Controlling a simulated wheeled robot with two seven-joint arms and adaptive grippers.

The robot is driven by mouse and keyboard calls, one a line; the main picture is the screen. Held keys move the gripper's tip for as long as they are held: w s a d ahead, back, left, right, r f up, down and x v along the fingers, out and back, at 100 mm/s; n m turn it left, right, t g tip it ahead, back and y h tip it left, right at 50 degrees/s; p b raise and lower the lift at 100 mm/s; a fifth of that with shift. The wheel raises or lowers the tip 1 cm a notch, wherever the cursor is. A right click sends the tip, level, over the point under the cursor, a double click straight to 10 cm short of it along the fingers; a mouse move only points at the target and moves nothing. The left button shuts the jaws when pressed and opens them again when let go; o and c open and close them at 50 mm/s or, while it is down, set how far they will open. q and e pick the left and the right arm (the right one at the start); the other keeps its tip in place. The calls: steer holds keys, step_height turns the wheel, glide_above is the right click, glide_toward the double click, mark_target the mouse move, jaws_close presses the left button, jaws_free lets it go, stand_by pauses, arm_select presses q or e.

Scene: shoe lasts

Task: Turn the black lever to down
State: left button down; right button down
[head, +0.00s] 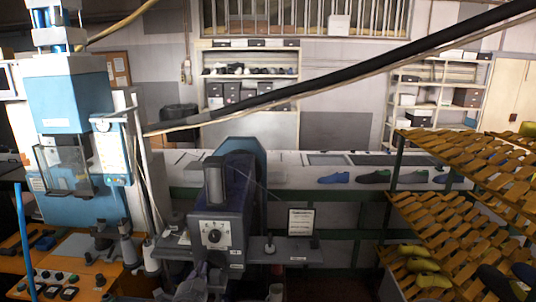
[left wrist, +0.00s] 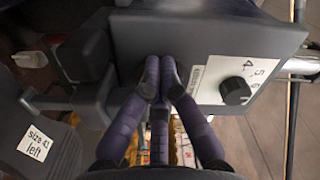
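A dark grey machine (head: 225,205) stands in front of me. Its white dial plate carries a round black control (head: 213,236), which also shows in the left wrist view (left wrist: 235,91) beside the printed numbers 4, 5 and 6. I cannot tell if this is the black lever, and no other lever shows clearly. My left gripper (head: 190,278) is low in front of the machine, below the dial. In the left wrist view its purple fingers (left wrist: 161,78) converge with tips almost together, left of the dial near a small label. No held object shows. My right gripper is out of view.
A blue press (head: 75,105) stands over an orange bench on the left. Slatted wooden racks (head: 450,225) with shoe lasts fill the right. A long counter (head: 290,172) with coloured shoes runs behind the machine. A black hose crosses overhead.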

arm_select(q)
steer(key=shift+a, duration=0.1)
steer(key=s+b, duration=0.1)
steer(key=s, duration=0.5)
steer(key=shift+a+b, duration=0.3)
steer(key=shift+a, duration=0.1)
stand_by(0.4)
